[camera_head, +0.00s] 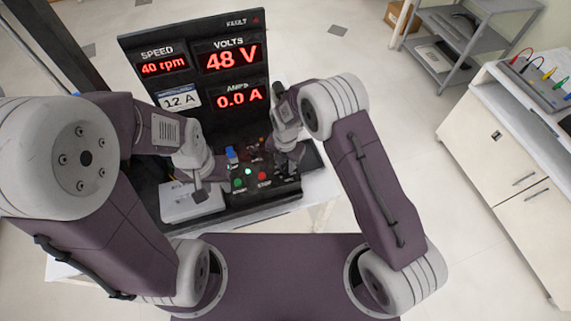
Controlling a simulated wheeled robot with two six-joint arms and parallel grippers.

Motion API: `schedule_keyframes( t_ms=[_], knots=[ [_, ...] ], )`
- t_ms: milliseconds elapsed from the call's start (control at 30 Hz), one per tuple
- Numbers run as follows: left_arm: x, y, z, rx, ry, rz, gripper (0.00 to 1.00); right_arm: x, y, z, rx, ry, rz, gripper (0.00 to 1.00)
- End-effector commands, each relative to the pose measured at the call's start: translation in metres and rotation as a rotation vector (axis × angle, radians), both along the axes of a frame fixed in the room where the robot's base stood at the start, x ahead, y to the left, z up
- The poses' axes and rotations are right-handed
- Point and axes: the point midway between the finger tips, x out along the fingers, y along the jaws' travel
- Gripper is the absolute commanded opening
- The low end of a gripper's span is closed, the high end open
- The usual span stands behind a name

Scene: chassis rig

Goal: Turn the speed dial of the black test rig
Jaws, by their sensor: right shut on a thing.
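The black test rig (190,55) stands on a table, its upright panel showing SPEED 40 rpm, VOLTS 48 V and AMPS 0.0 A in red. Its sloped control deck has a green button (239,183), a red button (264,177) and a blue part (231,155). My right gripper (287,168) reaches down to the right end of this deck. It is shut on the speed dial, which it mostly hides. My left gripper (200,194) hangs over a pale grey box (178,206) at the rig's left; whether its jaws are open is unclear.
A 12 A label (180,99) is on the panel. At right stand a white cabinet (500,150) with a device and coloured leads on top, and a grey shelf (460,35). A cardboard box (398,16) sits behind. The floor between rig and cabinet is clear.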

Motion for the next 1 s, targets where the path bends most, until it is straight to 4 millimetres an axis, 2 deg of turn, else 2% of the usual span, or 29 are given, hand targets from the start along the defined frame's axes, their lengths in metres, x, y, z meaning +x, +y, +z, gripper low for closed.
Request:
schedule_keyframes(
  t_ms=[67,100,133,167,500,567,800,1000],
  knots=[
    [0.000,0.000,0.000,0.000,0.000,0.000,0.36,0.002,0.001,0.002,0.003,-0.007,0.001,0.00],
    [0.000,0.000,0.000,0.000,0.000,0.000,0.36,0.002,0.001,0.002,0.002,-0.007,0.001,0.41],
    [0.000,0.000,0.000,0.000,0.000,0.000,0.36,0.002,0.001,0.002,0.003,-0.006,0.001,0.50],
    [0.000,0.000,0.000,0.000,0.000,0.000,0.36,0.002,0.001,0.002,0.003,-0.006,0.001,0.52],
    [0.000,0.000,-0.002,0.000,0.000,0.000,0.36,0.001,0.001,0.005,0.002,-0.004,0.000,0.52],
    [0.000,0.000,-0.004,0.000,0.000,0.000,0.36,0.002,0.001,0.014,0.003,-0.006,0.000,0.52],
    [0.000,0.000,-0.014,0.000,0.000,0.000,0.36,0.002,0.001,0.067,0.004,-0.008,0.000,0.52],
    [0.000,0.000,-0.016,0.000,0.000,0.000,0.36,0.001,0.001,0.090,0.002,-0.005,0.001,0.52]
  ],
)
